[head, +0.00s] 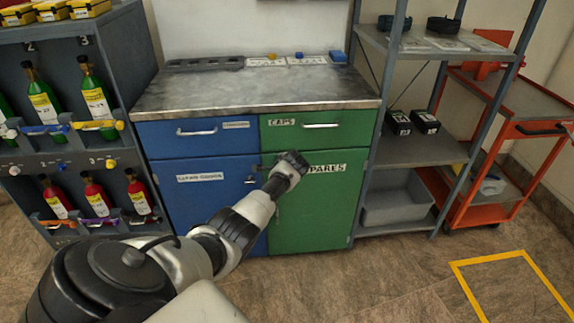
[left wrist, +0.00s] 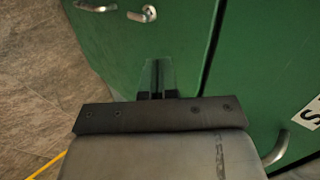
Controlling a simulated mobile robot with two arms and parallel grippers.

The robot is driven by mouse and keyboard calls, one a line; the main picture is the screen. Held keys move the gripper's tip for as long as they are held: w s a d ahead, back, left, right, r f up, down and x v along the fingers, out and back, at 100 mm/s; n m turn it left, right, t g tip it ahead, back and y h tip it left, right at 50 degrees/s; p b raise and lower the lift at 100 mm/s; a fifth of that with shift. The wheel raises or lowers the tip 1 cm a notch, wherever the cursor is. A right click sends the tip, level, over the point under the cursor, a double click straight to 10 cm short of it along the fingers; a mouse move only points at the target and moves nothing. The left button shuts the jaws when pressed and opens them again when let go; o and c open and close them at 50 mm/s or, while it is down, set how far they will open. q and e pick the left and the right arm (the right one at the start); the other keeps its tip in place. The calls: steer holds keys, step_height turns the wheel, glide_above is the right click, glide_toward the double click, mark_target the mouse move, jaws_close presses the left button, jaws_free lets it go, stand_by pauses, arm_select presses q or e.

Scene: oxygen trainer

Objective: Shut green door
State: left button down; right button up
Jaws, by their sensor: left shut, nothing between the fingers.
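The green door (head: 312,215), with a "SPARES" label (head: 326,168), is on the lower right of the cabinet. In the head view it looks flush or nearly flush with the front; I cannot tell if a small gap is left. My left gripper (head: 292,163) is shut and empty, in front of the door's upper left part, hiding the start of the label. In the left wrist view, my shut fingers (left wrist: 157,82) point at a green panel (left wrist: 175,35). I cannot tell whether they touch it. My right gripper is not in view.
A green "CAPS" drawer (head: 290,132) is above the door. A blue drawer (head: 180,132) and a blue door (head: 205,200) are to the left. A bottle rack (head: 75,140) stands left, a grey shelf (head: 425,148) and an orange cart (head: 510,150) right. The front floor is clear.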

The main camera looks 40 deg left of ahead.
arm_select(q)
steer(key=p+v, duration=0.2)
steer(key=v, duration=0.5)
steer(key=shift+s, duration=0.3)
steer(key=shift+a, duration=0.1)
